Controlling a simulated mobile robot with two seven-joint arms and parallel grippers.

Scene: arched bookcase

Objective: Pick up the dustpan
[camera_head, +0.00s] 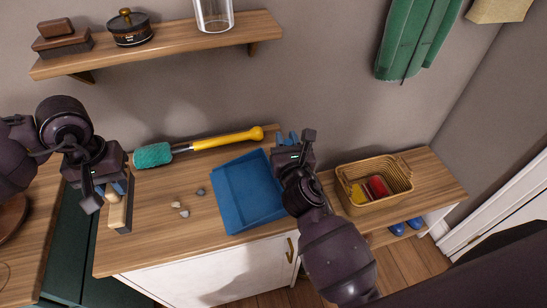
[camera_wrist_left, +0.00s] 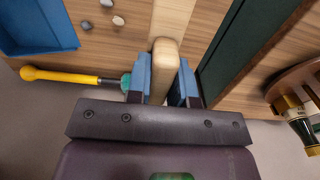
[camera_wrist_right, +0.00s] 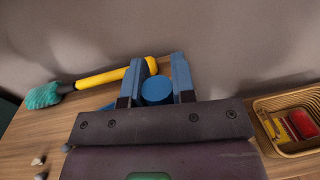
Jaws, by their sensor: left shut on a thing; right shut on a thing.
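The blue dustpan (camera_head: 245,190) lies on the wooden cabinet top, its open tray facing up. Part of it shows in the left wrist view (camera_wrist_left: 35,28). My right gripper (camera_head: 288,140) is at the dustpan's far right corner, shut on its blue handle; the round handle end (camera_wrist_right: 156,90) shows between the fingers in the right wrist view. My left gripper (camera_head: 120,188) is shut on the pale wooden handle (camera_wrist_left: 164,70) of a brush (camera_head: 118,213) at the cabinet's left end. The brush's lower part is only partly visible.
A yellow-handled teal duster (camera_head: 215,142) lies along the wall behind the dustpan. Several pebbles (camera_head: 184,213) lie left of the dustpan. A wicker basket (camera_head: 375,184) stands on the lower right bench. A shelf (camera_head: 175,45) hangs above.

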